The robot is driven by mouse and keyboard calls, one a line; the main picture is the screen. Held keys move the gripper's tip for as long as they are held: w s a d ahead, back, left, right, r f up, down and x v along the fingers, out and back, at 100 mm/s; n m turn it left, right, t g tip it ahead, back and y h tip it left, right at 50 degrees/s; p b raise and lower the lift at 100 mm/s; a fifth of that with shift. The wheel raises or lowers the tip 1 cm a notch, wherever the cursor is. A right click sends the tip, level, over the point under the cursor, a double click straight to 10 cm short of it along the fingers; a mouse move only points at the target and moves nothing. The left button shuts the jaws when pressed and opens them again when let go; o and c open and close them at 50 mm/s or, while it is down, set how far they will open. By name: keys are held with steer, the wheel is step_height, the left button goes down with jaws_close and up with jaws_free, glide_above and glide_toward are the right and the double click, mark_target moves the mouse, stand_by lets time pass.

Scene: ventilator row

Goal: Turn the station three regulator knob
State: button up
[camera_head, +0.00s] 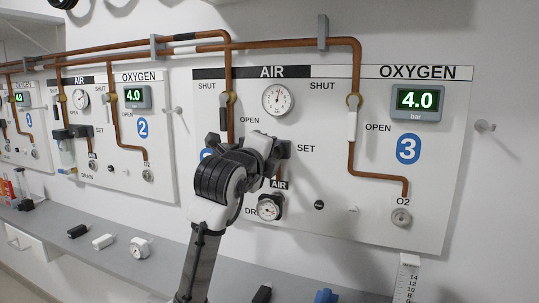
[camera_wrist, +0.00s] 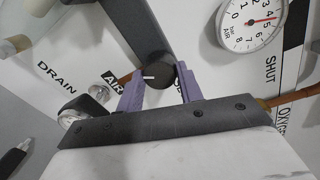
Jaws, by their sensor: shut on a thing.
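The station three panel (camera_head: 335,211) fills the right of the head view, with a blue 3 sign (camera_head: 408,149). In the wrist view, the dark round regulator knob (camera_wrist: 158,69) has a white mark pointing left. The two purple fingers of my gripper (camera_wrist: 160,82) stand on either side of it, shut on the knob. In the head view my gripper (camera_head: 278,151) is at the panel beside the SET label, below the air gauge (camera_head: 278,99). The air gauge also shows in the wrist view (camera_wrist: 250,22).
Copper pipes (camera_head: 351,170) with valve levers (camera_head: 351,126) run down the panel. A small dial outlet (camera_head: 268,208) sits below my gripper. Loose fittings, including a black one (camera_head: 78,231), lie on the grey shelf (camera_head: 150,268). A measuring column (camera_head: 405,280) stands at right.

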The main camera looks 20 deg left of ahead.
steer(key=o, duration=1)
steer(key=shift+s, duration=0.1)
steer(key=s, duration=0.4)
steer(key=s+b, duration=0.1)
steer(key=s, duration=0.4)
steer(key=s+b, duration=0.1)
steer(key=s, duration=0.3)
steer(key=shift+s+a+r, duration=0.1)
steer(key=shift+s+r, duration=0.2)
